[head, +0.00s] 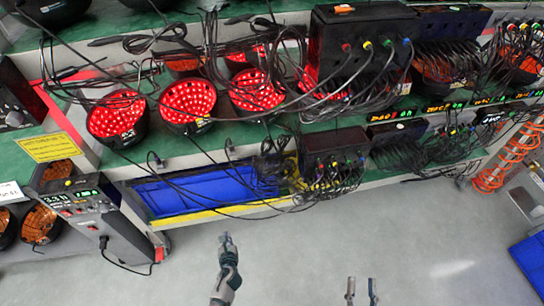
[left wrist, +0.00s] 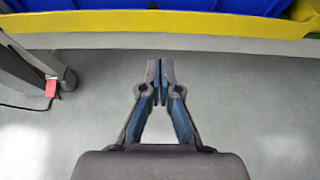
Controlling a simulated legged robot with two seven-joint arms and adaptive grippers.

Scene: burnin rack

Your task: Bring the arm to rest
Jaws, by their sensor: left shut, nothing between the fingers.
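My left gripper (head: 225,240) hangs over the grey floor in front of the rack's lower shelf. In the left wrist view its fingers (left wrist: 160,82) meet at the tips, shut and empty, with bare floor beyond them. It is apart from the shelf edge. My right gripper (head: 361,290) shows only at the bottom edge of the head view. Its two fingers stand apart with nothing between them. The rest of the right arm is out of view.
A rack holds red-lit round lamps (head: 189,101), black power boxes (head: 335,155) and tangled cables. A blue bin (head: 190,192) sits behind the yellow shelf edge (head: 200,217). A grey instrument (head: 105,225) stands at left, orange coiled hoses (head: 510,155) at right. The floor (head: 300,250) is clear.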

